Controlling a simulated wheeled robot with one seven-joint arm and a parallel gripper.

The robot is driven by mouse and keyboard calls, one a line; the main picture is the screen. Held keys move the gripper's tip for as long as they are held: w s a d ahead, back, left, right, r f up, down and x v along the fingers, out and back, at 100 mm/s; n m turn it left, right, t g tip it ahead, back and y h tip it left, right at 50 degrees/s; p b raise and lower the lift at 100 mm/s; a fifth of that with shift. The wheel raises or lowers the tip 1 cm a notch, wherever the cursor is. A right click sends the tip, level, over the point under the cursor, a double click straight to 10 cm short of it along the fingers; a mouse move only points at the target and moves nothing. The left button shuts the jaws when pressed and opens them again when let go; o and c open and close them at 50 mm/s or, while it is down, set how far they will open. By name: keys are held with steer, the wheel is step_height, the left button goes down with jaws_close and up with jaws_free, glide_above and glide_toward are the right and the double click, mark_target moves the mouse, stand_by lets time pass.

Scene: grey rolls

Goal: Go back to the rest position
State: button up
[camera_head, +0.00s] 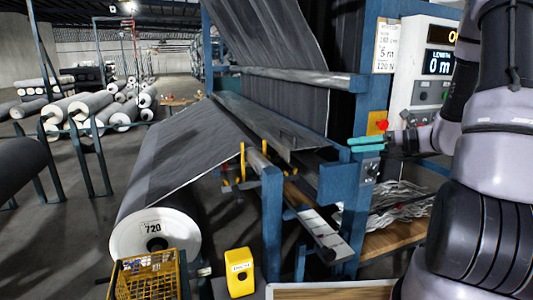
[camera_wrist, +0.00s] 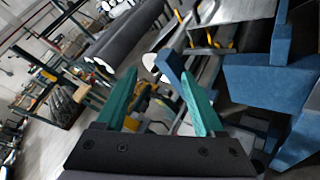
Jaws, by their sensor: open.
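My gripper (camera_head: 352,144) is at the right in the head view, its two teal fingers pointing left in front of the machine's blue post. My arm comes in from the right edge. In the wrist view my gripper (camera_wrist: 157,74) has its teal fingers spread apart with nothing held between them. A blue beam end and machine parts show beyond the gap.
A blue-framed machine (camera_head: 272,225) carries a grey fabric sheet from a large roll (camera_head: 158,234) marked 720. A red button (camera_head: 382,125) and a display panel (camera_head: 425,75) are near my gripper. A yellow crate (camera_head: 147,277) stands in front.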

steer(key=s+a+r+n+g+h, duration=0.2)
steer(key=s+a+r+n+h, duration=0.15)
steer(key=s+n, duration=0.3)
steer(key=s+a+r+n+g+h, duration=0.25)
steer(key=s+r+n, duration=0.2)
steer(key=n, duration=0.25)
steer(key=s+d+r+n+t+h, duration=0.2)
steer(key=s+r+n+t+h, duration=0.3)
steer(key=s+r+n, duration=0.4)
steer(key=n, duration=0.4)
steer(key=shift+s+d+h, duration=0.2)
steer(key=shift+s+h, duration=0.1)
steer(key=shift+s, duration=0.1)
